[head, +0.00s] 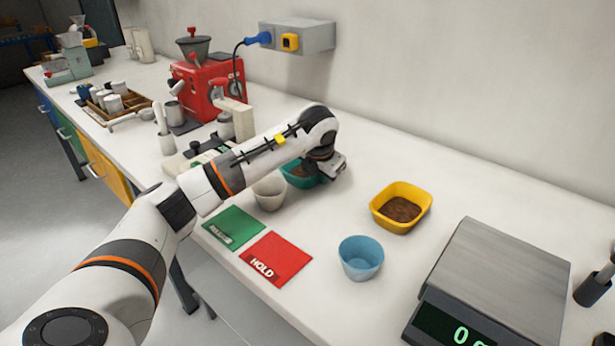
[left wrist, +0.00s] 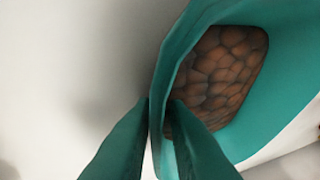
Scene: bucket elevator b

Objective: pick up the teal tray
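The teal tray (head: 296,179) stands on the white bench in the head view, partly hidden behind my left arm and gripper. In the left wrist view the teal tray (left wrist: 283,112) is close up, with brown, lumpy contents inside. My left gripper (left wrist: 159,108) has one finger outside and one inside the tray's wall, both close against it, and appears shut on that wall. In the head view my left gripper (head: 318,177) is at the tray's right side, its fingertips hard to see. I cannot tell whether the tray is clear of the bench. My right gripper is not in view.
A pale cup (head: 269,193) stands close to the teal tray. A yellow tray (head: 388,217) with brown contents, a blue cup (head: 361,260) and a scale (head: 505,275) are to the right. Green (head: 234,227) and red (head: 276,259) mats lie in front. A red grinder (head: 209,90) stands behind.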

